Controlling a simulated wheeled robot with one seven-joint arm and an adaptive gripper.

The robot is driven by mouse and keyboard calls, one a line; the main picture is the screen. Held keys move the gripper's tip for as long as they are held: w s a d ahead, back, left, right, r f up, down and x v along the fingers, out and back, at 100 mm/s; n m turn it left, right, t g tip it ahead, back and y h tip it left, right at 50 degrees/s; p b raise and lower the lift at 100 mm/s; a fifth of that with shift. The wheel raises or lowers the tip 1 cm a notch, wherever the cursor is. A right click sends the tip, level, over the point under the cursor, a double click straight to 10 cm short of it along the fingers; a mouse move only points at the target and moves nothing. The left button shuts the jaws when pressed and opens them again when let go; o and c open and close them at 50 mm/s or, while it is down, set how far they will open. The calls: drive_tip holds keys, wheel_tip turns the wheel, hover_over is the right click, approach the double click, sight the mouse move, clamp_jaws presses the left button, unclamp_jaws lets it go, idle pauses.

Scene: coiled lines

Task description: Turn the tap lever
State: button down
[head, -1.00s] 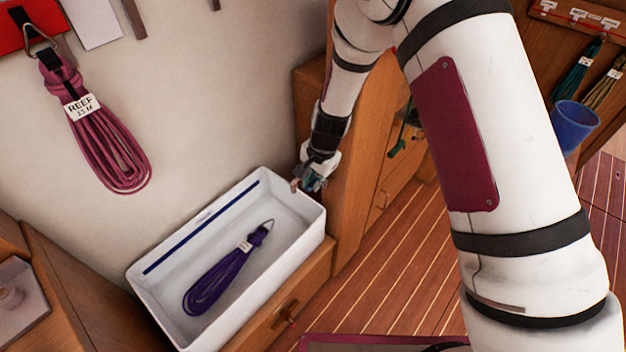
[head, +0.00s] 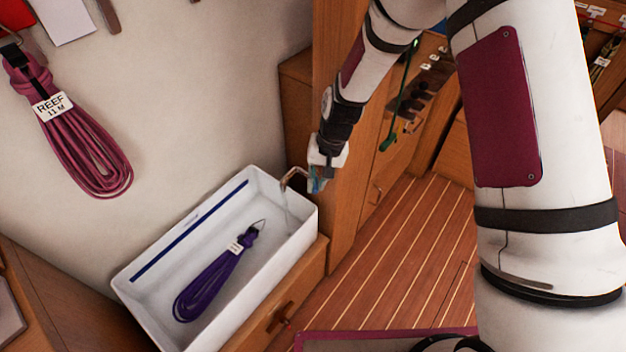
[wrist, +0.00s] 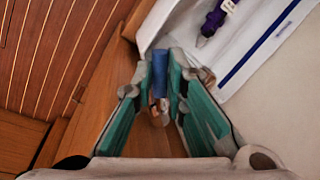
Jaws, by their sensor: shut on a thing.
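The tap's bent metal spout (head: 293,174) reaches over the right end of a white basin (head: 133,277). A faint pale streak, which looks like water, hangs below the spout's tip. My gripper (head: 316,184) is at the tap, just right of the spout and by the wooden cabinet's edge. In the wrist view, the blue tap lever (wrist: 159,72) stands between my two teal-padded fingers, and the gripper (wrist: 160,88) is shut on it. The tap's base is mostly hidden by the fingers.
A coiled purple line (head: 205,287) with a white tag lies in the basin. A pink coil (head: 85,150) tagged REEF hangs on the wall at left. A wooden cabinet (head: 340,200) stands close beside my gripper. The plank floor (head: 400,260) at right is clear.

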drive_tip(key=shift+d+n, duration=0.25)
drive_tip(key=shift+n, duration=0.15)
drive_tip(key=c, duration=1.6)
unclamp_jaws()
wheel_tip(320, 180, up, 7)
drive_tip(key=d, duration=0.1)
drive_tip(key=shift+d+r, duration=0.15)
drive_tip(key=shift+d, duration=0.1)
